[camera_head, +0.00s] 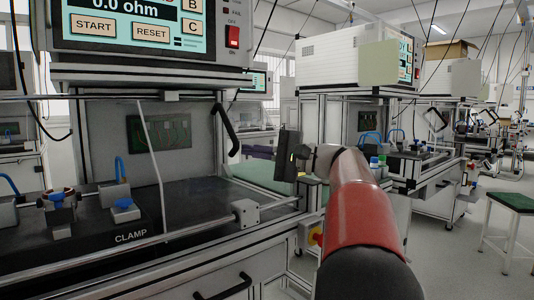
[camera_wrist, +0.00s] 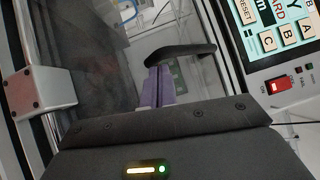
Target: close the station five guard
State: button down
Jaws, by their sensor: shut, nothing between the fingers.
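The station's guard shows through its black bar handle (camera_head: 226,130), which slants at the right side of the bay below the instrument box. A thin pale bar (camera_head: 153,165) runs down across the bay; I cannot tell whether it belongs to the guard. The clear panel is hard to make out, so its exact angle is unclear. The handle also shows in the wrist view (camera_wrist: 182,52), just beyond my fingertips. My gripper (camera_head: 249,151) is just right of the handle, its purple fingers (camera_wrist: 156,82) shut and empty. I cannot tell whether they touch the handle.
The instrument box (camera_head: 145,70) with screen and red switch (camera_head: 232,36) overhangs the bay. Clamp fixtures with blue levers (camera_head: 121,205) stand on the dark deck (camera_head: 185,205). A grey block (camera_head: 245,211) sits at the deck's front right. Another station (camera_head: 355,125) stands right.

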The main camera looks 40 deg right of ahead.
jog(key=shift+a, duration=0.15)
jog(key=s+a+b, duration=0.3)
jog(key=a+b, duration=0.6)
jog(key=a, duration=2.5)
jog(key=shift+a, duration=0.25)
